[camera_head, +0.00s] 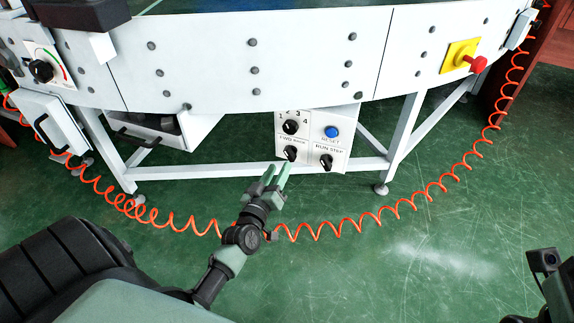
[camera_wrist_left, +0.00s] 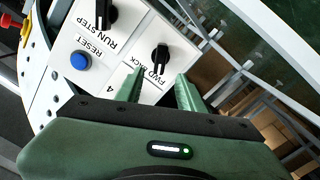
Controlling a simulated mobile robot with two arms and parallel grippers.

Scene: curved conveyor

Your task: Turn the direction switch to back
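The direction switch is a black knob (camera_head: 290,153) on the white control panel (camera_head: 340,137), beside the FWD/BACK label. In the left wrist view the direction switch (camera_wrist_left: 160,60) shows ahead of the fingertips, with its label partly hidden by a finger. I cannot tell which word it points to. My left gripper (camera_head: 279,169) is just below and left of the knob in the head view. In the left wrist view my left gripper (camera_wrist_left: 160,84) is open, with a gap between its green fingers and nothing in it.
A RUN/STEP knob (camera_head: 326,160), a blue RESET button (camera_head: 332,132) and a numbered knob (camera_head: 291,127) share the panel. A red emergency button (camera_head: 478,64) is at right. An orange coiled hose (camera_head: 345,232) hangs below the white conveyor frame. Green floor is clear in front.

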